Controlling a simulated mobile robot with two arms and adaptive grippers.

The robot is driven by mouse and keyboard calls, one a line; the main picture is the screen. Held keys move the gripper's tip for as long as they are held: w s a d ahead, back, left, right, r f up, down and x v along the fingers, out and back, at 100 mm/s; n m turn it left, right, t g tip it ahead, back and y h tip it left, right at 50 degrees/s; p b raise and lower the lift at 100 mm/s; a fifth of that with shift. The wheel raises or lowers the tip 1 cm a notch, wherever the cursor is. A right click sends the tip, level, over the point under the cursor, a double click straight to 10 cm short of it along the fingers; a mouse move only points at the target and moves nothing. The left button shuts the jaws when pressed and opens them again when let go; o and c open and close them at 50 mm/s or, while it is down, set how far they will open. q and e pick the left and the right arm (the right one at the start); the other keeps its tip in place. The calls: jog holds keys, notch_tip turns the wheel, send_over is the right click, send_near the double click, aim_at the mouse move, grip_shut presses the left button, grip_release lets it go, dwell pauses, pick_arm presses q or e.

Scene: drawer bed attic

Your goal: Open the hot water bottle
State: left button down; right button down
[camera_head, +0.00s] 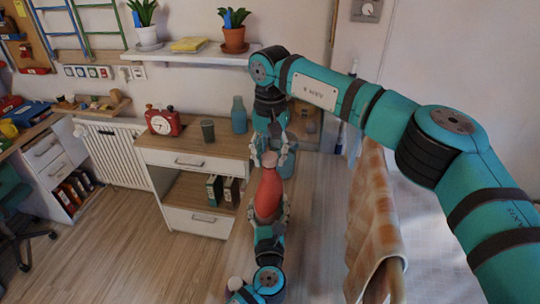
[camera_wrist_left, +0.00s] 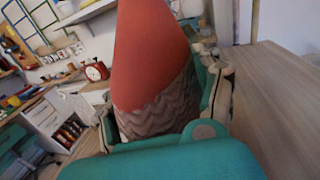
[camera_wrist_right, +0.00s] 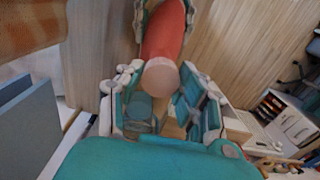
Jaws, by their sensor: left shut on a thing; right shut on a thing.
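The hot water bottle (camera_head: 268,193) is a red bottle with a pale pink cap (camera_wrist_right: 160,76) and a patterned pinkish lower part (camera_wrist_left: 158,110). It stands roughly upright, a little tilted, in the head view. My left gripper (camera_head: 267,212) is shut on its body from below, with fingers on both sides. My right gripper (camera_head: 270,152) comes from above and is shut on the cap end. In the right wrist view the cap lies between the fingertips of my right gripper (camera_wrist_right: 160,86). The exact finger contact at the cap is partly hidden.
A wooden-topped cabinet (camera_head: 195,140) stands left of the bottle, bearing a red clock (camera_head: 162,121), a dark cup (camera_head: 207,130) and a blue bottle (camera_head: 239,115). A wall shelf (camera_head: 185,52) holds potted plants. A checked cloth (camera_head: 373,215) hangs close on the right. Floor at left is free.

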aim_at(270, 156)
jog(key=shift+r, duration=2)
pick_arm(q)
jog(key=shift+c, duration=0.5)
grip_release()
